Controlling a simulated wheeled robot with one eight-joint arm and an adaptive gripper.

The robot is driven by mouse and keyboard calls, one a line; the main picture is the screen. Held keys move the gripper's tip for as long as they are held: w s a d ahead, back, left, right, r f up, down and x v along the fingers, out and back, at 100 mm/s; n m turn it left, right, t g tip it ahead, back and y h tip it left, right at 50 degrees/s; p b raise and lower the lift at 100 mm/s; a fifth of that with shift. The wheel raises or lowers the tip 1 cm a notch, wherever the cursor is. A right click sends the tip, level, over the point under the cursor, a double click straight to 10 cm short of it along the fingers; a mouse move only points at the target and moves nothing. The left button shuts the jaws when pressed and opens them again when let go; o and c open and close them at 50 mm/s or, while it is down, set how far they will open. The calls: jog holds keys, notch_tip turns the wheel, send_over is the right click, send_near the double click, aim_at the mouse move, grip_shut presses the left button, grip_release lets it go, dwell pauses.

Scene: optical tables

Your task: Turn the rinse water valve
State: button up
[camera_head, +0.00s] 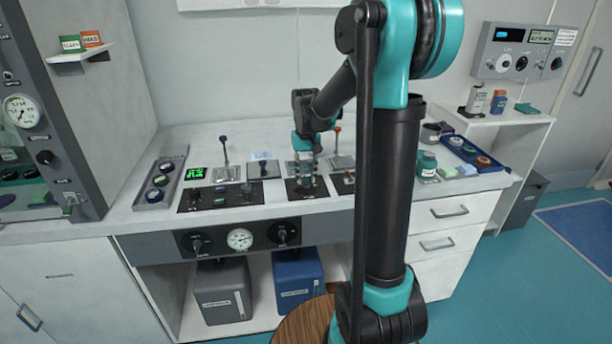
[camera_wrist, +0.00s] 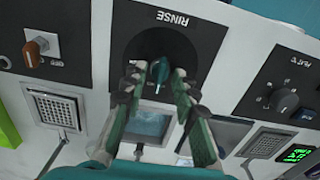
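The rinse valve is a dark teal knob (camera_wrist: 158,76) on a black panel with a white RINSE label (camera_wrist: 172,19), which reads upside down in the wrist view. My gripper (camera_wrist: 160,71) is open, with one green-padded finger on each side of the knob's handle. A gap shows between the fingers and the handle, though contact at the tips is hard to judge. In the head view my gripper (camera_head: 304,178) points down over the black panel (camera_head: 307,192) on the bench, and it hides most of the knob.
An orange-handled knob (camera_wrist: 32,47) and a black dial (camera_wrist: 282,100) flank the rinse panel. Small square drain grates (camera_wrist: 58,109) lie close by. In the head view, a lever (camera_head: 224,150) stands to the left and bottles (camera_head: 427,163) to the right.

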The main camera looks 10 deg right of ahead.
aim_at(306, 177)
notch_tip(306, 177, up, 12)
dwell(0.7)
jog(key=s+d+f+t, duration=0.2)
jog(key=s+f, duration=0.8)
jog(key=s, duration=0.1)
jog(key=s+d+f+t, duration=0.2)
jog(key=s+f, duration=0.8)
jog(key=s, duration=0.1)
jog(key=shift+s, duration=0.3)
